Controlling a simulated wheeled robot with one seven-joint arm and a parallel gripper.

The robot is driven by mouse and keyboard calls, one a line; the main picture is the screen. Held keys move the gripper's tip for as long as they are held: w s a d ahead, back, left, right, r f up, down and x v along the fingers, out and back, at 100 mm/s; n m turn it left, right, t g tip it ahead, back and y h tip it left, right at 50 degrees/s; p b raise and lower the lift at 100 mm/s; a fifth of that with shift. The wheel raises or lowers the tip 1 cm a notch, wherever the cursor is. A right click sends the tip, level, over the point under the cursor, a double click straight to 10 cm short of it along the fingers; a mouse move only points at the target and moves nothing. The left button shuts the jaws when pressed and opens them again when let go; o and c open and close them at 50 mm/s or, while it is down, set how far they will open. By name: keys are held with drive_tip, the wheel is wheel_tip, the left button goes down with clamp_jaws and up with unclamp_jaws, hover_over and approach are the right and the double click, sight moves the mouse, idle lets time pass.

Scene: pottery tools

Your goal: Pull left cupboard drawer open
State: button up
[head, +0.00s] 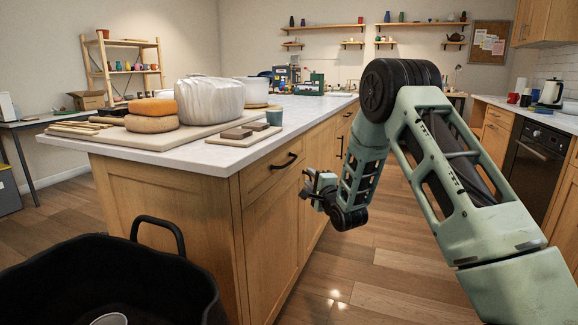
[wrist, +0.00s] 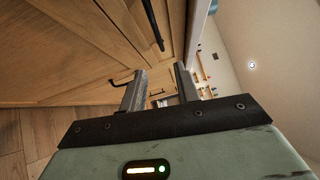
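The left cupboard drawer (head: 268,176) is the wooden drawer at the near end of the island front, just under the worktop. It looks closed. Its black bar handle (head: 284,161) runs across its front. My gripper (head: 307,184) is in front of the cupboard, to the right of this handle and a little lower, apart from it. In the wrist view my gripper (wrist: 158,88) has its two fingers spread with nothing between them. That view is turned sideways and shows a long black handle (wrist: 153,25) beyond the fingers, near the worktop edge.
The white worktop (head: 190,152) overhangs the drawer and carries boards, clay pieces and a wrapped block. A black tub (head: 110,275) stands on the floor at the near left. Another black handle (head: 340,147) is farther along the island. The wooden floor (head: 370,270) right of the island is clear.

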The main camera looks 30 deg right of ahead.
sight(293, 160)
drive_tip(key=w, duration=0.5)
drive_tip(key=w+d, duration=0.1)
drive_tip(key=w, duration=0.4)
drive_tip(key=w+d+r+b, duration=0.1)
drive_tip(key=w, duration=0.4)
drive_tip(key=shift+r, duration=0.1)
clamp_jaws()
